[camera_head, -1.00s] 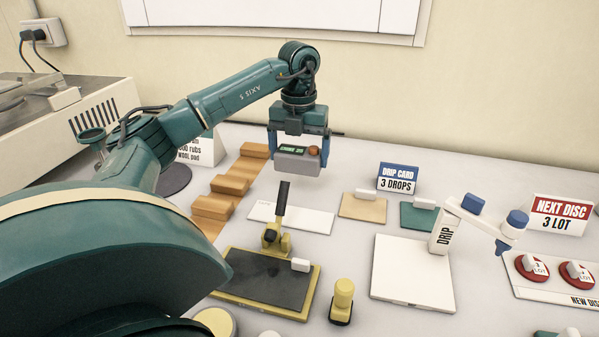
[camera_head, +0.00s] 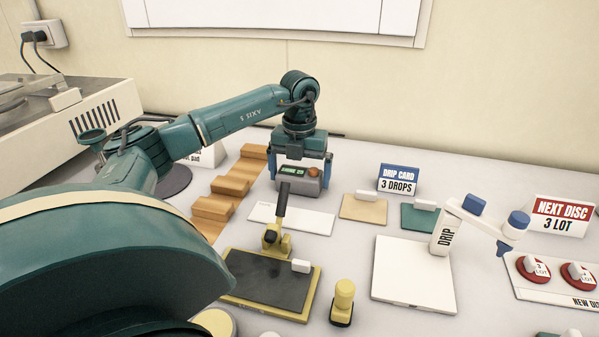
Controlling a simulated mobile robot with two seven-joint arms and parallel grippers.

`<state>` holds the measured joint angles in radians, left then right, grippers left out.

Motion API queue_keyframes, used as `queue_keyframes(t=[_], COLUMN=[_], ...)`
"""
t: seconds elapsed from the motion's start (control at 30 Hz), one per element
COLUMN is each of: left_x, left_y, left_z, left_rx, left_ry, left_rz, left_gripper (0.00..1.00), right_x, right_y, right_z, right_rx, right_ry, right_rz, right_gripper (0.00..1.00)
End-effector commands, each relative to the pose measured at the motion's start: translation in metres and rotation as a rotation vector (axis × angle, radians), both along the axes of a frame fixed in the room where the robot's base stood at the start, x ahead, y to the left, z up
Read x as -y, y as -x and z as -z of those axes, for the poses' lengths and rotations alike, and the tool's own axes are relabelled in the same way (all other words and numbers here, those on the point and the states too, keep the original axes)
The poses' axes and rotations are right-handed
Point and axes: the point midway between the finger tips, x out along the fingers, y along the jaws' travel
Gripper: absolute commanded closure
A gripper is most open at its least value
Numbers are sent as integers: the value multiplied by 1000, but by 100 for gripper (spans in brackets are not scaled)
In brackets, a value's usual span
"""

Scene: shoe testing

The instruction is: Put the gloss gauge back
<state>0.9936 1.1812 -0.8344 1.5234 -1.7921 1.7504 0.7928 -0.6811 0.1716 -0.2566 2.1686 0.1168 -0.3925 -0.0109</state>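The gloss gauge (camera_head: 297,184) is a small grey box with a dark top, a green display and an orange-brown button. My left gripper (camera_head: 300,172) is around it, with one blue finger at each side, and is shut on it. The gauge is low over the table at the back, just behind a white strip (camera_head: 305,221). I cannot tell whether its underside touches the table. The arm comes in from the left and reaches down on the gauge from above. My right gripper is not in view.
A wooden stepped rack (camera_head: 232,187) stands left of the gauge. A yellow-framed black plate (camera_head: 265,281) with an upright dark-handled clamp (camera_head: 279,205) is in front. Tan (camera_head: 363,208) and green cards lie to the right, near the drip card sign (camera_head: 397,179). A white pad (camera_head: 410,275) lies front right.

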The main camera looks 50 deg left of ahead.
Motion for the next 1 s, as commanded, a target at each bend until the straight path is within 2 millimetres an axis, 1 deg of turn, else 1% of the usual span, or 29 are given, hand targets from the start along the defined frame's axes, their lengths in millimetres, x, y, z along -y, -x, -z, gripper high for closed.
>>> queue_keyframes(t=[0.17, 0.27, 0.37, 0.6, 0.73, 0.8, 0.9, 1.0], left_x=[0, 0, 0, 1, 0, 0, 0, 0], left_y=[0, -1, -1, -1, -1, 0, 0, 0], left_z=[-2, -9, -25, -78, -101, -114, -121, -124], left_rx=[1, 3, 6, 6, 3, 3, 1, 1], left_ry=[1, 1, 1, 2, 2, 1, 0, -1], left_rz=[0, 0, 0, 1, 0, 0, 0, 0], left_gripper=[0, 0, 0, 0, 0, 0, 0, 0], right_x=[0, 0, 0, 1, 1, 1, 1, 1], right_y=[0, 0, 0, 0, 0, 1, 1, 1], right_z=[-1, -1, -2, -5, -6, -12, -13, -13], right_rx=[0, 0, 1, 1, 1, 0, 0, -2], right_ry=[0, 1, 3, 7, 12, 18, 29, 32], right_rz=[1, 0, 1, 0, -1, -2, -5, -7], right_gripper=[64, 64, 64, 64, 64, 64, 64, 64])
